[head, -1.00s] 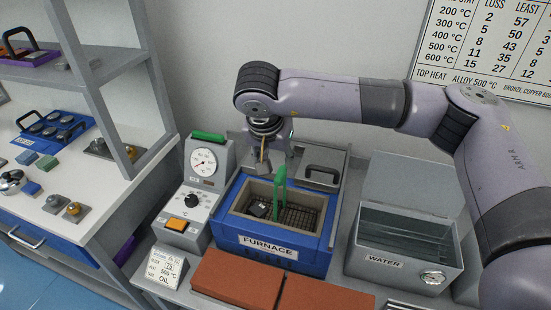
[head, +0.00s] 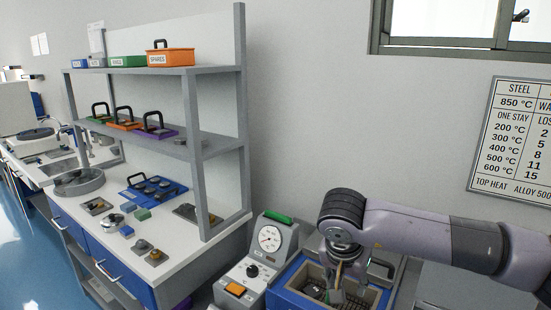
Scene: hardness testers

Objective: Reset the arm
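My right arm comes in from the right, and its gripper (head: 338,284) points down over the blue furnace (head: 288,298) at the bottom of the head view. The fingers are small and partly overlap the furnace opening, so I cannot tell how far apart they are. A thin green upright piece (head: 339,272) shows right at the fingers; I cannot tell whether they touch it. A small dark block (head: 313,291) lies inside the furnace, left of the fingers. My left gripper is out of view.
A control box with a round dial (head: 270,238) stands just left of the furnace. A grey shelf (head: 214,140) rises over the white bench at left, with trays and a blue rack (head: 153,189). A wall chart (head: 512,140) hangs at right. Blue floor is free at far left.

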